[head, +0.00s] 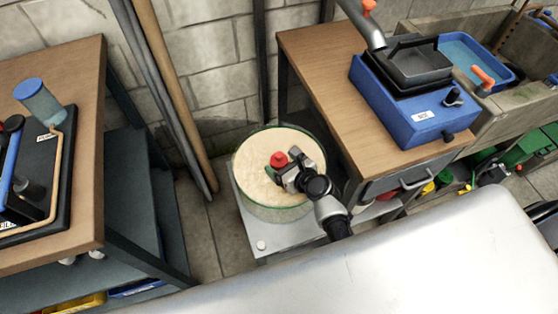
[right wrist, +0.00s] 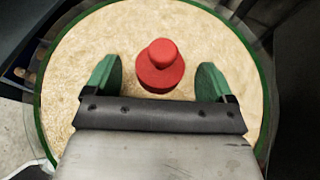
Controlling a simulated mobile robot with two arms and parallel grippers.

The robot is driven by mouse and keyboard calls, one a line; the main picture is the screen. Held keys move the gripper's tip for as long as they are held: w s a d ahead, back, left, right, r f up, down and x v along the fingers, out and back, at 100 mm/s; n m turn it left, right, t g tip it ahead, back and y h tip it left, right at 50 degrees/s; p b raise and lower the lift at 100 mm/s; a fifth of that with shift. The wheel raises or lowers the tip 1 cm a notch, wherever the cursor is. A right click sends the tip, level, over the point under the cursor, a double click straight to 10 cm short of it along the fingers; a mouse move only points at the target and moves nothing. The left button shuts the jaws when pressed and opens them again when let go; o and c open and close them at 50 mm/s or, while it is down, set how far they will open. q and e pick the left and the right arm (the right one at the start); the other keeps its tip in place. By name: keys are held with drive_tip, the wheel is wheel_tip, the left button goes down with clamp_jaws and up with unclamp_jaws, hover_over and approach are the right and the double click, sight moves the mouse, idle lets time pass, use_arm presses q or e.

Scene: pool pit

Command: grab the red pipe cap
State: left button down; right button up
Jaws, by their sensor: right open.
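The red pipe cap (head: 279,159) stands on the sandy fill of a round green-rimmed tub, near its middle. In the right wrist view the red pipe cap (right wrist: 161,66) shows as a wide base with a narrower knob, between and slightly beyond my two green fingertips. My right gripper (head: 284,173) is over the tub, and in its own wrist view the gripper (right wrist: 156,80) is open with a gap on each side of the cap. I cannot tell its exact height above the sand. My left gripper is not in view.
The tub (head: 238,170) stands on a low light platform (head: 246,226). A wooden bench (head: 325,75) with a blue box (head: 400,105) is close on the right. Another bench (head: 70,110) is on the left. Long poles (head: 170,90) lean on the wall behind.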

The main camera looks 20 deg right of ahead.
drive_tip(key=shift+x, duration=1)
drive_tip(key=shift+c, duration=0.3)
drive_tip(key=c, duration=0.9)
